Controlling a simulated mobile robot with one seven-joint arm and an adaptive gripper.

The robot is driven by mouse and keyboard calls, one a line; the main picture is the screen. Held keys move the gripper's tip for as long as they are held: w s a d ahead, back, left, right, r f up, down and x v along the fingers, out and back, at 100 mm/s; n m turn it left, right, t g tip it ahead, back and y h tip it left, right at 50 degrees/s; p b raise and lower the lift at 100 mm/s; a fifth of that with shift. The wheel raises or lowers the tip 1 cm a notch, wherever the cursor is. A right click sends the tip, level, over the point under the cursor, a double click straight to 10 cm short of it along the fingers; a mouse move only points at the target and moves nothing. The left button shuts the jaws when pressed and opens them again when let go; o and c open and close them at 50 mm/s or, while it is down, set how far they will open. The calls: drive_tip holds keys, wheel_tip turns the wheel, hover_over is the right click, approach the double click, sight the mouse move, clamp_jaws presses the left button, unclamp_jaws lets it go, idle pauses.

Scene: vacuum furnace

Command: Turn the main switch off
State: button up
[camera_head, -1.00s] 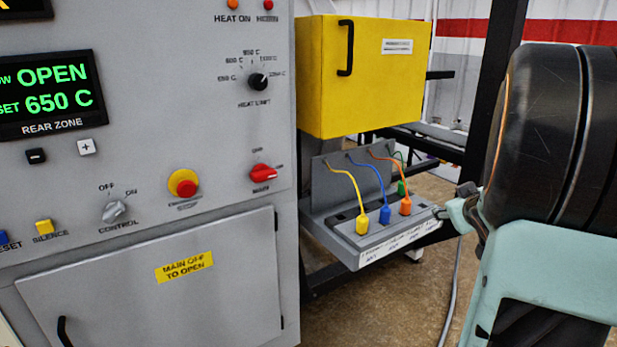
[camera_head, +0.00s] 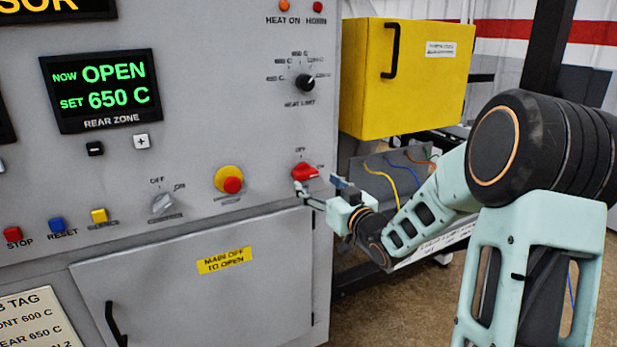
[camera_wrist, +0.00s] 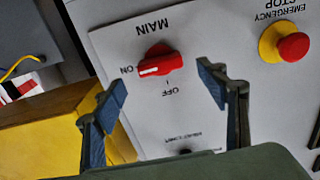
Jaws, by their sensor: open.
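The main switch (camera_head: 305,172) is a red rotary knob on the grey control panel. It also shows in the wrist view (camera_wrist: 160,61), where the white mark on its handle points at the ON label and the OFF label lies below it. My gripper (camera_head: 318,192) is in front of the panel close to the switch. In the wrist view my gripper (camera_wrist: 163,88) is open and empty, with its two fingers apart on either side below the knob. It does not visibly touch the knob.
The emergency stop (camera_head: 230,181) is a red button on a yellow base left of the switch. The control knob (camera_head: 162,203) is further left. A yellow box (camera_head: 400,85) and a grey cable rack (camera_head: 365,180) stand right of the panel. A cabinet door (camera_head: 190,285) is below.

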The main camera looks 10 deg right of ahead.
sight(308, 177)
drive_tip(key=x, duration=0.5)
drive_tip(key=shift+w+a, duration=0.1)
drive_tip(key=c, duration=1.2)
